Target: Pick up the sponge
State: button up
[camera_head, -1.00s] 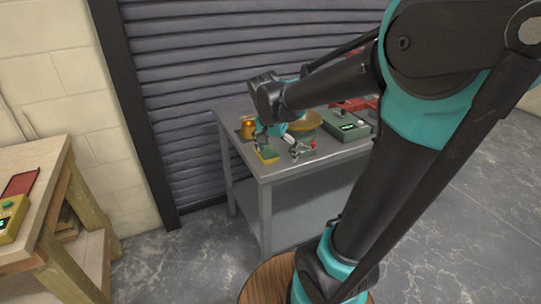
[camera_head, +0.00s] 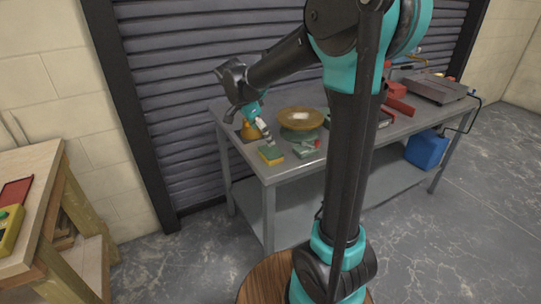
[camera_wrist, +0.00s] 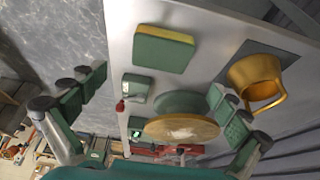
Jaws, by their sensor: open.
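The sponge (camera_head: 271,155), green with a yellow layer, lies on the near left corner of the grey metal table (camera_head: 283,174). In the wrist view the sponge (camera_wrist: 164,48) sits ahead of the fingers, near the table's edge. My gripper (camera_head: 262,130) is just behind and above the sponge in the head view, angled down. In the wrist view my gripper (camera_wrist: 158,87) has its two fingers wide apart with nothing between their pads. The sponge appears free of both fingers; the exact gap to it is hard to tell.
A small green box with a red knob (camera_head: 306,149) lies right of the sponge. Red items (camera_head: 398,106) and a flat grey device (camera_head: 435,88) are farther right.

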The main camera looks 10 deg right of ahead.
aim_at(270, 151)
jog(key=x, duration=0.8)
jog(key=shift+a+f, duration=0.15)
jog(key=shift+a, duration=0.05)
jog(key=c, duration=0.7)
